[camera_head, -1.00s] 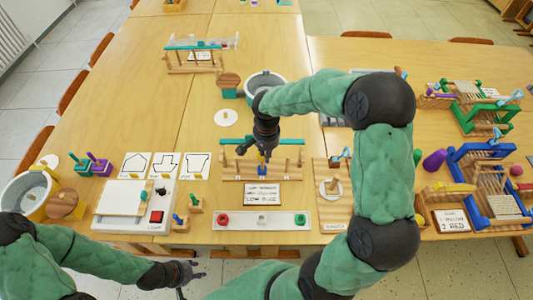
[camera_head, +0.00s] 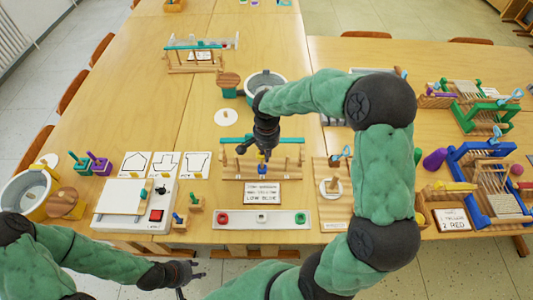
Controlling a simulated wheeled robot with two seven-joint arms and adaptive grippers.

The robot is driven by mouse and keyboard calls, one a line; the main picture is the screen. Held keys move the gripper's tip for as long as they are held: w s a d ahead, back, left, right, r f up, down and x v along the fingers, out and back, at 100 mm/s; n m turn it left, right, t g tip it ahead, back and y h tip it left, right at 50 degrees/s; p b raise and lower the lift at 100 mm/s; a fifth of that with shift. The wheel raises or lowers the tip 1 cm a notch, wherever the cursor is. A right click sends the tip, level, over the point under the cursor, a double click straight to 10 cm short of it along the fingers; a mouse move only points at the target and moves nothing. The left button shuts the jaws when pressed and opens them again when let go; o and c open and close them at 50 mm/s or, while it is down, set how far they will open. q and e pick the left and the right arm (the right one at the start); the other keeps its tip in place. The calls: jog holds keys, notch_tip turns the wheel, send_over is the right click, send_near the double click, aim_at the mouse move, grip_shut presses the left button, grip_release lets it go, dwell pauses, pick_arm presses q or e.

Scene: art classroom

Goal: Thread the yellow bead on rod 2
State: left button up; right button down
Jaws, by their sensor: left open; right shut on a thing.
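My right gripper (camera_head: 263,149) points down over the wooden rack with a teal bar (camera_head: 285,141). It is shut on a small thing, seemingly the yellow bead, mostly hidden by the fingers. A small blue piece (camera_head: 262,157) shows just under the fingertips. The rods there are too small to tell apart, and I cannot tell whether the bead is around a rod. My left gripper (camera_head: 196,276) is open and empty at the table's front edge, far from the rack.
A sign (camera_head: 262,194) ending in "LOW BLUE" lies before the rack, with a white tray (camera_head: 290,219) of coloured rings nearer. A wooden board with a peg (camera_head: 333,210) stands right of it. A panel with a red button (camera_head: 156,215) is left. My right arm covers the table's middle right.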

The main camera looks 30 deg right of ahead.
jog(key=shift+s+a+f+b, duration=0.1)
jog(key=shift+s+f+b, duration=0.25)
jog(key=shift+f, duration=0.25)
jog(key=shift+s+a+f+b, duration=0.1)
jog(key=shift+s+f+b, duration=0.2)
jog(key=shift+f, duration=0.3)
dwell(0.6)
jog(key=c, duration=1.2)
grip_release()
jog(key=shift+w+d+f, duration=0.2)
jog(key=shift+w+f, duration=0.15)
jog(key=shift+w, duration=0.2)
jog(key=shift+s+r, duration=0.2)
jog(key=shift+r, duration=0.1)
jog(key=r, duration=1.2)
jog(key=shift+w+r, duration=0.2)
jog(key=shift+w, duration=0.1)
